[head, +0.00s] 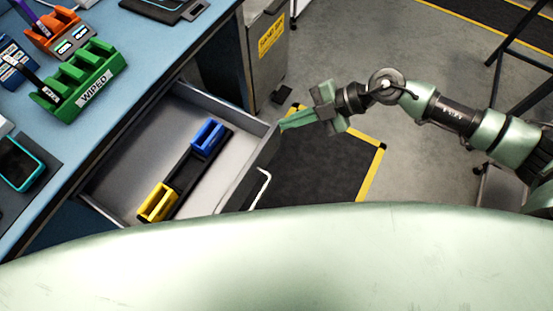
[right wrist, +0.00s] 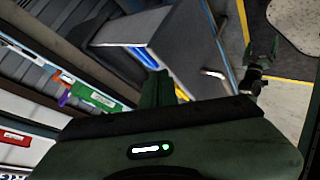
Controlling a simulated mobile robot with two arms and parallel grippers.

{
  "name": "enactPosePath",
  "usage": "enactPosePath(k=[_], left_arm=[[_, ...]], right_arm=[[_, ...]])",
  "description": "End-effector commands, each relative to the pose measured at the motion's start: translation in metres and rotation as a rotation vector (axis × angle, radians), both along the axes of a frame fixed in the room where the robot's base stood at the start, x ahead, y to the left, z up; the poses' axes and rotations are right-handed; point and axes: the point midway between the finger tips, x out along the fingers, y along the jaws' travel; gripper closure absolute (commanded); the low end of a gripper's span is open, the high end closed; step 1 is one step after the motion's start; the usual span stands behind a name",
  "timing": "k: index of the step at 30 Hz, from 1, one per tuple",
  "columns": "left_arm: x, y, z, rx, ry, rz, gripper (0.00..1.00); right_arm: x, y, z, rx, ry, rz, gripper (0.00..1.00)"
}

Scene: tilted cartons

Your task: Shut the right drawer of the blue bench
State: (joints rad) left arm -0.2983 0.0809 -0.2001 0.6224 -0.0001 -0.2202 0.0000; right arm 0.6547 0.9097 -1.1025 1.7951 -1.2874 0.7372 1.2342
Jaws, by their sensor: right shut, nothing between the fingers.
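The blue bench (head: 170,45) fills the left of the head view. Its drawer (head: 225,110) stands pulled well out, with grey walls and a dark front panel with a pale bar handle (head: 262,188). Inside lies a dark strip with a blue holder (head: 207,137) and a yellow holder (head: 157,203). My right gripper (head: 284,125) is shut and empty, its tips at the far end of the drawer front; I cannot tell whether they touch. Its green fingers also show in the right wrist view (right wrist: 158,88).
On the bench top stand a green holder marked WIPED (head: 85,80), an orange holder (head: 60,35) and a teal-rimmed tray (head: 20,163). A grey cabinet (head: 268,55) stands beyond the drawer. A dark mat with yellow edging (head: 330,165) lies on the floor beside the drawer.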

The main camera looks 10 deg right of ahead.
Motion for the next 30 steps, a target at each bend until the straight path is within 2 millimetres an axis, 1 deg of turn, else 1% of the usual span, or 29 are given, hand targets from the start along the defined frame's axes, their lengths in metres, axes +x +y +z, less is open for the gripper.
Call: enactPosePath(k=[1, 3, 4, 7, 10, 14, 26, 30], left_arm=[[-0.001, 0.000, -0.010, 0.000, 0.001, 0.000, 0.00], [-0.001, 0.000, -0.015, 0.000, 0.001, 0.000, 0.00], [-0.001, 0.000, -0.016, 0.000, 0.001, 0.000, 0.00], [-0.001, 0.000, -0.018, 0.000, 0.002, 0.000, 0.00], [-0.002, 0.000, -0.017, 0.000, 0.002, 0.000, 0.00], [-0.002, 0.000, -0.015, 0.000, 0.003, 0.000, 0.00], [-0.003, 0.000, -0.009, 0.000, 0.005, 0.000, 0.00], [-0.003, 0.000, -0.004, 0.000, 0.005, 0.000, 0.00]], right_arm=[[-0.018, -0.014, -0.007, -0.092, -0.006, 0.059, 1.00], [-0.038, -0.030, -0.012, -0.197, 0.001, 0.109, 1.00], [-0.045, -0.036, -0.014, -0.234, 0.004, 0.123, 1.00], [-0.058, -0.050, -0.017, -0.312, 0.009, 0.145, 1.00], [-0.063, -0.052, -0.021, -0.339, 0.014, 0.151, 1.00], [-0.064, -0.042, -0.032, -0.337, 0.016, 0.152, 1.00], [-0.066, 0.008, -0.098, -0.336, 0.014, 0.151, 1.00], [-0.051, 0.026, -0.096, -0.335, 0.010, 0.150, 1.00]])
